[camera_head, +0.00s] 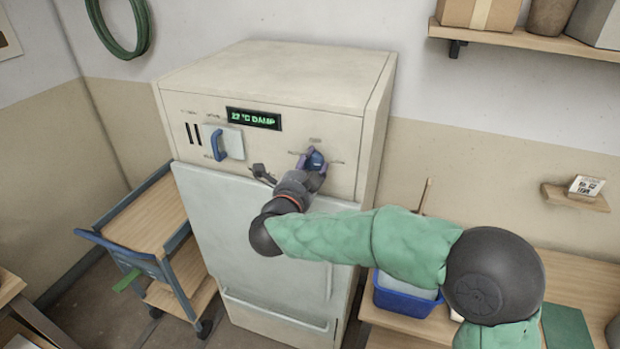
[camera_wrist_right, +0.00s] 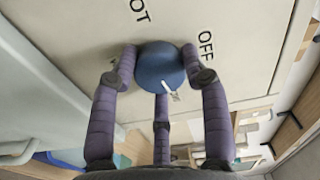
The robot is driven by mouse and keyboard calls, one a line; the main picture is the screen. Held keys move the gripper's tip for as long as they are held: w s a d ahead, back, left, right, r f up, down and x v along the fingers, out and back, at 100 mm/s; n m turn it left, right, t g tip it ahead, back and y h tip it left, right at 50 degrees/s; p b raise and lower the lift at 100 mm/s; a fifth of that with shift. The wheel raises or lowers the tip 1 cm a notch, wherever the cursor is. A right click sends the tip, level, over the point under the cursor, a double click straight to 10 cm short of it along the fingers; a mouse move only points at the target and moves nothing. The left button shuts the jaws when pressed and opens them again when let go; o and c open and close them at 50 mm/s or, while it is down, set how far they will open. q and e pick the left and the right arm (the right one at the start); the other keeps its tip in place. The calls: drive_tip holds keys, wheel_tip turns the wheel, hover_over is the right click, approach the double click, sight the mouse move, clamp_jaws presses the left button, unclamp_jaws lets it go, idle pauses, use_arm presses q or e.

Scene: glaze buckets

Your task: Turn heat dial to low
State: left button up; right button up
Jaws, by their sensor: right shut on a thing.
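The heat dial (camera_head: 315,160) is a round blue knob on the right of the cream cabinet's (camera_head: 270,78) top panel. It also shows in the right wrist view (camera_wrist_right: 158,64), with a small white pointer mark toward the lower right. My right gripper (camera_head: 311,161) is shut on the dial, its purple fingers (camera_wrist_right: 160,82) around it. The words "OFF" and part of "OT" show on the panel near the dial; other labels are hidden or too small to read. A green display (camera_head: 253,118) seems to read "22 °C DAMP". My left gripper is not in view.
A blue handle (camera_head: 219,144) on a pale plate sits left on the same panel. The large pale door (camera_head: 255,235) below is shut. A wooden cart (camera_head: 150,215) stands at left. A blue bin (camera_head: 405,297) on a wooden bench is at right, below my right arm.

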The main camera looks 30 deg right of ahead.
drive_tip(key=shift+s+d+r+m+b, duration=0.1)
drive_tip(key=shift+d+r+m+b, duration=0.05)
drive_tip(key=shift+m+b, duration=0.55)
drive_tip(key=shift+s+d+r+m+b, duration=0.1)
drive_tip(key=shift+m+b, duration=0.6)
drive_tip(key=o, duration=1.1)
drive_tip(key=shift+d, duration=0.1)
drive_tip(key=shift+o, duration=0.2)
drive_tip(key=shift+s+d+f, duration=0.1)
drive_tip(key=shift+a+f, duration=0.1)
drive_tip(key=shift+a, duration=0.15)
drive_tip(key=shift+s+a, duration=0.15)
drive_tip(key=shift+a, duration=0.2)
drive_tip(key=v, duration=1.1)
